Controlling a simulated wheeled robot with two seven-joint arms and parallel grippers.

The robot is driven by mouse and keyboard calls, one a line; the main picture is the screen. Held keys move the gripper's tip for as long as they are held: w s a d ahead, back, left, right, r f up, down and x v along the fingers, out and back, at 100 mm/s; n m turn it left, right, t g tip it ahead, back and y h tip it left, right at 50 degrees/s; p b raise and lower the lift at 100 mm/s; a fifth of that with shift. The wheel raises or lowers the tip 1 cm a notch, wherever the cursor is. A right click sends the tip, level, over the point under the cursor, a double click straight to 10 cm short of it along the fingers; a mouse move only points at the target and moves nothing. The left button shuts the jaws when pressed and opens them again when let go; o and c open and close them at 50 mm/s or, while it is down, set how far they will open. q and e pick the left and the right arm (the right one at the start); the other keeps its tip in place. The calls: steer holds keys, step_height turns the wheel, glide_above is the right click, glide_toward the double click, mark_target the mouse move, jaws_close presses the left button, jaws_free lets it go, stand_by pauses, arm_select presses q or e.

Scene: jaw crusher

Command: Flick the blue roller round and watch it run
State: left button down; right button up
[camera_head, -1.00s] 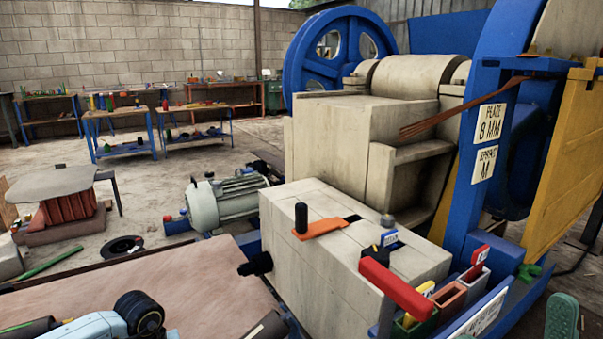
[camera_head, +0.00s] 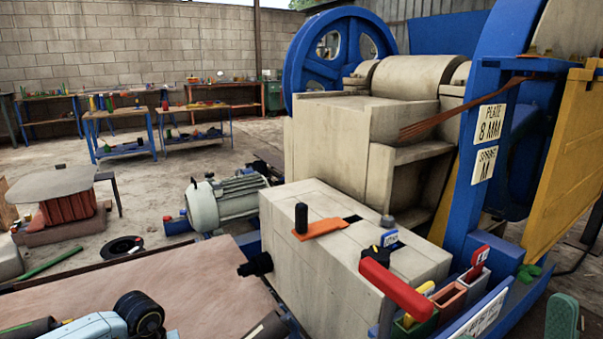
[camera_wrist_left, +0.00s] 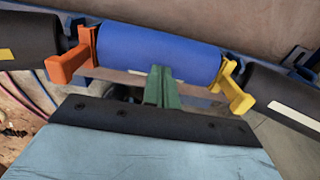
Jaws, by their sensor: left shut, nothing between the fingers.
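The blue roller (camera_wrist_left: 158,52) lies across the upper middle of the left wrist view. An orange bracket (camera_wrist_left: 74,60) stands at its left end and a yellow bracket (camera_wrist_left: 232,88) at its right end. My left gripper (camera_wrist_left: 161,74) is shut and empty, with its green fingers in front of the roller's lower edge. I cannot tell whether the fingertips touch it. The blue roller does not show in the head view, where part of my left arm (camera_head: 97,327) is at the lower left. My right gripper does not show clearly in either view.
Black rollers flank the blue one at left (camera_wrist_left: 28,38) and right (camera_wrist_left: 285,97). A pale brown belt (camera_head: 150,285) lies beyond my arm. A beige crusher block (camera_head: 340,250) with a red lever (camera_head: 395,287) stands to the right. A grey motor (camera_head: 222,200) stands behind.

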arm_select(q)
steer(key=shift+f, duration=0.1)
steer(key=shift+f, duration=0.5)
steer(key=shift+r+p, duration=0.65)
steer(key=shift+p, duration=0.2)
steer(key=shift+w+a, duration=0.1)
steer(key=shift+w, duration=0.1)
steer(key=shift+w+a+f+b, duration=0.2)
steer(key=shift+w+a+b, duration=0.25)
steer(key=shift+w+b, duration=0.45)
steer(key=shift+w+a+f, duration=0.4)
steer(key=shift+w+a, duration=0.15)
steer(key=shift+w, duration=0.25)
steer(key=shift+w+a+f, duration=0.35)
steer(key=shift+w+a, duration=0.15)
steer(key=shift+w, duration=0.3)
